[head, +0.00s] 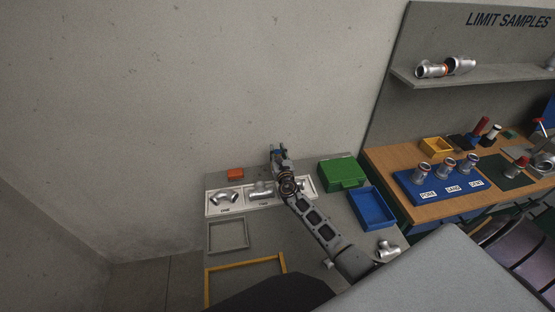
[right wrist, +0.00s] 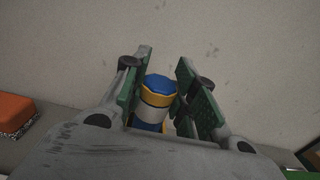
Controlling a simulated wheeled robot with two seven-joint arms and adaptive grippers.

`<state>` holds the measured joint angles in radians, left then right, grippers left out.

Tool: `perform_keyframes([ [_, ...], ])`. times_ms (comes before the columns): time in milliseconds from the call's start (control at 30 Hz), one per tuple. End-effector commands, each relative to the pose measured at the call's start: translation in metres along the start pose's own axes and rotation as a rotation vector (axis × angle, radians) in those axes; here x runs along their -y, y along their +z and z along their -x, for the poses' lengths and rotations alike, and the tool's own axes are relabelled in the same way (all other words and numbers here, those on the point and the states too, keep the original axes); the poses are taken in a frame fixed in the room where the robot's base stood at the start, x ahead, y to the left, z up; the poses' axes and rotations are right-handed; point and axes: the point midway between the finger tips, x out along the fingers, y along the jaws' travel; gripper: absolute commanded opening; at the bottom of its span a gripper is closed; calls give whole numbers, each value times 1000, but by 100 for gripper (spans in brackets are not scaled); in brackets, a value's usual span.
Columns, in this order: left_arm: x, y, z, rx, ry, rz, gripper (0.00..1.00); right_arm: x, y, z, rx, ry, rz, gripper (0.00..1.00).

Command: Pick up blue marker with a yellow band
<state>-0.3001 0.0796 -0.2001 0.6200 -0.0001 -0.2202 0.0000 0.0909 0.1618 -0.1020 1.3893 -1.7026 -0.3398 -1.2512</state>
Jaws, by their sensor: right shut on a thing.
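The blue marker with a yellow band (right wrist: 156,98) stands between the green-padded fingers of my right gripper (right wrist: 168,92) in the right wrist view. Its blue top, yellow band and a grey-white section show; its lower part is hidden by the gripper body. The right gripper is shut on it. In the head view my right gripper (head: 278,152) is at the back of the grey table, against the wall; the marker is too small there to make out clearly. My left gripper is not in view.
A red-orange block (head: 235,174) lies left of the gripper; it also shows in the right wrist view (right wrist: 14,113). A white tray (head: 240,208) with metal fittings, a green case (head: 342,172) and a blue bin (head: 373,208) are close by. A grey frame (head: 228,249) lies in front.

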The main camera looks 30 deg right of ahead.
Motion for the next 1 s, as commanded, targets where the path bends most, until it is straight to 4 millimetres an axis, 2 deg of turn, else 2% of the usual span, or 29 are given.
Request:
perform_keyframes([
  [267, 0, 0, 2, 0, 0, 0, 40, 0, 4, 0, 0, 0, 0, 4],
  [467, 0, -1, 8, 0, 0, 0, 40, 0, 16, 0, 0, 0, -1, 4],
  [1000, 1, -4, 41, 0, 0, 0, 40, 0, 74, 0, 1, -1, -2, 4],
])
